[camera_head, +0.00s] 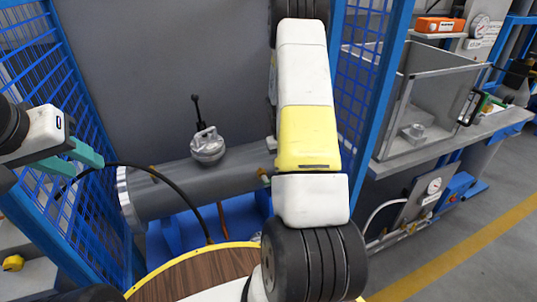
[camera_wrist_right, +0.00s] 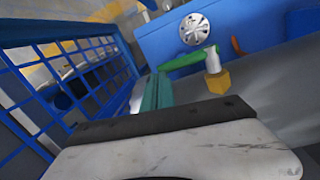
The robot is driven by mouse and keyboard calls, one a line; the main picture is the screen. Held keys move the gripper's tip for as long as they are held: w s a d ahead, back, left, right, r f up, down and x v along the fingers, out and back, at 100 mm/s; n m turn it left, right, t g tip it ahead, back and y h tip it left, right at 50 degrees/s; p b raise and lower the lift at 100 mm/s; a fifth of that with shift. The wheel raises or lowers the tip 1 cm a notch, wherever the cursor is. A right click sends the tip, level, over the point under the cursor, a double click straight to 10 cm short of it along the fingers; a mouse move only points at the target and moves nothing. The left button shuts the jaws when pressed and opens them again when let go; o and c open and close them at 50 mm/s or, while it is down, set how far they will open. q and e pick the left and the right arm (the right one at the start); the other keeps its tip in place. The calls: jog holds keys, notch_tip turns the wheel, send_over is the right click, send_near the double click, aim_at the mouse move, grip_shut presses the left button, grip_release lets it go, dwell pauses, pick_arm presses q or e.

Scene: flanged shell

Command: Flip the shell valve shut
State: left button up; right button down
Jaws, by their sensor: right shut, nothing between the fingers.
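The grey shell (camera_head: 170,193) lies horizontally on a blue stand, with a silver flange at its left end. In the right wrist view a valve with a green lever (camera_wrist_right: 188,61) sits on a brass block (camera_wrist_right: 215,79) on the grey surface. In the head view my right arm covers this area; a brass fitting (camera_head: 264,174) shows beside it. My right gripper (camera_wrist_right: 157,90) is shut and empty, its teal fingertips just left of the green lever; contact cannot be told. My left gripper (camera_head: 86,162) has its teal fingers apart, empty, left of the shell.
A silver round fitting with a black lever (camera_head: 207,147) stands on top of the shell. A black hose (camera_head: 180,187) arches over its left part. Blue mesh panels (camera_head: 40,75) flank both sides. A round wooden tabletop (camera_head: 195,275) is in front, and a workbench stands right.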

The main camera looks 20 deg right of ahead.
notch_tip(320, 180, up, 7)
jog(key=shift+w+a, duration=0.25)
jog(key=shift+a, duration=0.1)
dwell(0.3)
jog(key=s+a+r+n+t+y, duration=0.1)
jog(key=s+a+r+t, duration=0.15)
jog(key=a+r, duration=0.55)
jog(key=s+a+r+t, duration=0.1)
jog(key=s+a+r, duration=0.3)
jog(key=r, duration=0.7)
jog(key=s+a+r+t, duration=0.1)
jog(key=s+a+r, duration=0.1)
jog(key=s, duration=0.3)
jog(key=s+a+r+n+t+y, duration=0.1)
jog(key=s+a+r, duration=0.2)
jog(key=s+a, duration=0.1)
jog(key=s+a+r+t+y, duration=0.1)
jog(key=s+a+r, duration=0.2)
jog(key=s, duration=0.4)
jog(key=shift+a+r+n, duration=0.15)
jog(key=shift+r+n, duration=0.05)
jog(key=shift+n, duration=0.2)
jog(key=shift+t, duration=0.25)
